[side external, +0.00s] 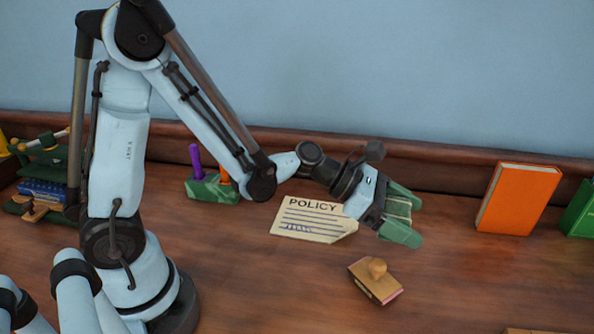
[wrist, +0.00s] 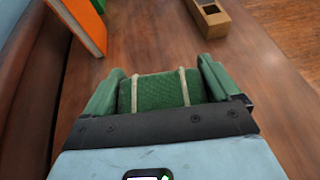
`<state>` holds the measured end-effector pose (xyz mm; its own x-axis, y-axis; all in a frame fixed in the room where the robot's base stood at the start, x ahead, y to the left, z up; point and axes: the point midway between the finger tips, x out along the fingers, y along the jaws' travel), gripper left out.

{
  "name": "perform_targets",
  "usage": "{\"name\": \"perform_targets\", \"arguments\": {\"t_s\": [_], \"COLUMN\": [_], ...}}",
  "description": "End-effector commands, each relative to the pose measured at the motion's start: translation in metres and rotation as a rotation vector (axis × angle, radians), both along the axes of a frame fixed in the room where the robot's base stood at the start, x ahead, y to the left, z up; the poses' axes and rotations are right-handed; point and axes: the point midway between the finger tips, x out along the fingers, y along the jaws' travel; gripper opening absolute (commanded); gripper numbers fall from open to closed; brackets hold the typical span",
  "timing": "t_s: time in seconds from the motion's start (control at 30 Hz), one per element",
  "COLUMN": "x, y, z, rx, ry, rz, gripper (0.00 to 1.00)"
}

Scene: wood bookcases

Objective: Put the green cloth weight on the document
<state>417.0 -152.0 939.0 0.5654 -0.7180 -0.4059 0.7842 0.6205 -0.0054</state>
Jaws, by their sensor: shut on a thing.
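The green cloth weight (wrist: 158,92) has two tan straps around it. In the wrist view it sits between the green fingers of my gripper (wrist: 157,80), which is shut on it. In the side view my gripper (side external: 411,219) is to the right of the document, and the weight (side external: 398,207) shows partly between the fingers. The document (side external: 300,218) is a cream sheet headed POLICY, lying flat on the wood desk. My gripper's wrist hides part of its right side. The document is not visible in the wrist view.
A wooden stamp (side external: 375,281) lies in front of my gripper. An orange book (side external: 517,199) and a green book (side external: 580,209) stand at the right. A green holder (side external: 212,189) with pens is behind the document. A wooden box (wrist: 208,18) shows in the wrist view.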

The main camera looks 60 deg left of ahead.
Motion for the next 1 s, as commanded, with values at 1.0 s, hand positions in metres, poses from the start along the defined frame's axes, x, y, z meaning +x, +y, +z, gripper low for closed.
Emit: {"name": "perform_targets", "arguments": {"t_s": [1.0], "x": [-0.009], "y": [0.136], "z": [-0.030], "rx": [-0.021], "ry": [-0.020], "rz": [-0.275], "gripper": [0.36]}}
